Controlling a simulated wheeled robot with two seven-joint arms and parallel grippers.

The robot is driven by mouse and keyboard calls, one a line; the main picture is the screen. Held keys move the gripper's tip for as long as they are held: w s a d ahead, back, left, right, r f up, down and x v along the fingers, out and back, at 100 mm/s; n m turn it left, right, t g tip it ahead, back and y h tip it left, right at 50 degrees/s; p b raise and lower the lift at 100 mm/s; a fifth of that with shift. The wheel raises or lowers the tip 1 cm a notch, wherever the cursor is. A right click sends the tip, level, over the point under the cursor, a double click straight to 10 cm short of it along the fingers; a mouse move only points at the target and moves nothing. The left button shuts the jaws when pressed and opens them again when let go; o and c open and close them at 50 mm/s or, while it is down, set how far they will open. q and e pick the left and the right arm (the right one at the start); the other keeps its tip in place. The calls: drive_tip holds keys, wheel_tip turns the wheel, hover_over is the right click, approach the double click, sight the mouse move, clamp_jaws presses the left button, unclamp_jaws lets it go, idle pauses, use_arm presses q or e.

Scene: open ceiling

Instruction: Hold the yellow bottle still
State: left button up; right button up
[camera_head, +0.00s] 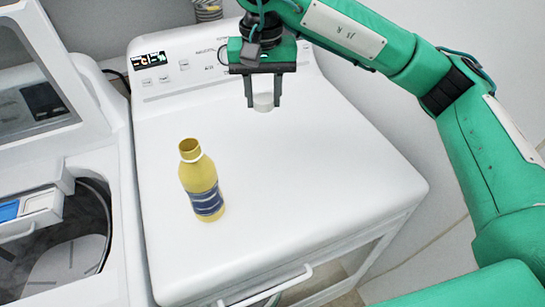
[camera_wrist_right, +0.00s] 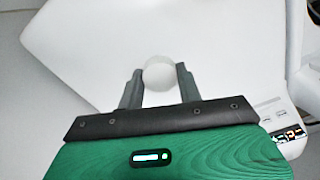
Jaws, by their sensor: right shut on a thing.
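The yellow bottle (camera_head: 201,182) with a dark blue label stands upright on the white machine top in the head view, left of the middle. It has no cap on its neck. My right gripper (camera_head: 263,105) is up and to the right of the bottle, apart from it. Its fingers are shut on a small white round cap (camera_head: 263,102). The cap also shows between the fingers in the right wrist view (camera_wrist_right: 159,73). The bottle does not show in the right wrist view. My left gripper is in neither view.
The bottle stands on a white machine (camera_head: 310,190) with a control panel at the back. An open washer (camera_head: 75,235) with a blue-and-white drawer (camera_head: 22,212) is at the left. The machine top right of the bottle is clear.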

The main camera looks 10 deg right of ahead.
drive_tip(key=p, duration=0.3)
hover_over(266, 171)
wheel_tip(266, 171, down, 15)
drive_tip(key=shift+s+d+r, duration=0.1)
drive_tip(key=shift+r, duration=0.05)
wheel_tip(266, 171, down, 5)
drive_tip(key=shift+f+p, duration=0.1)
drive_tip(key=shift+p, duration=0.65)
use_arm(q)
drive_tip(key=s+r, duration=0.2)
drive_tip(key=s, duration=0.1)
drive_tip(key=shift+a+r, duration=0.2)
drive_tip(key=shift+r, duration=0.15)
use_arm(e)
drive_tip(key=shift+f, duration=0.1)
drive_tip(key=shift+f+b, duration=0.1)
drive_tip(key=shift+b, duration=0.2)
drive_tip(key=o, duration=1.1)
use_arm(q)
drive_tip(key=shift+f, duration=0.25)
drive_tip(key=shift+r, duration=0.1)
